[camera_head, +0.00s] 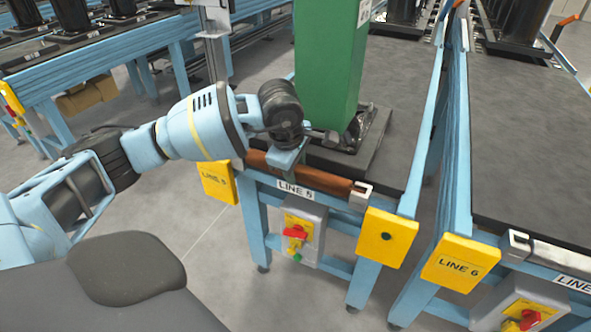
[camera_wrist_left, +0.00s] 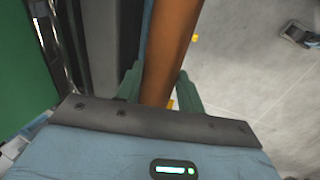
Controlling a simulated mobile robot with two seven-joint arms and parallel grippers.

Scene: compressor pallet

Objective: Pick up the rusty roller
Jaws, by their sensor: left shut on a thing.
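The rusty roller (camera_head: 322,180) is a brown-orange cylinder lying along the front end of the Line 5 conveyor, just above the "LINE 5" label. Its right end sits at a pale metal bracket (camera_head: 360,194). My left gripper (camera_head: 287,165) reaches down onto the roller near its left part. In the left wrist view the roller (camera_wrist_left: 170,50) runs between the two green fingers (camera_wrist_left: 160,88), which are shut on it. The wrist hides part of the roller in the head view. My right gripper is in neither view.
A green column (camera_head: 330,65) stands on a dark pallet right behind the roller. A grey switch box with a red knob (camera_head: 297,233) hangs below. Yellow end plates (camera_head: 386,237) flank the line. Blue Line 6 rails rise at right. Open floor lies at left.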

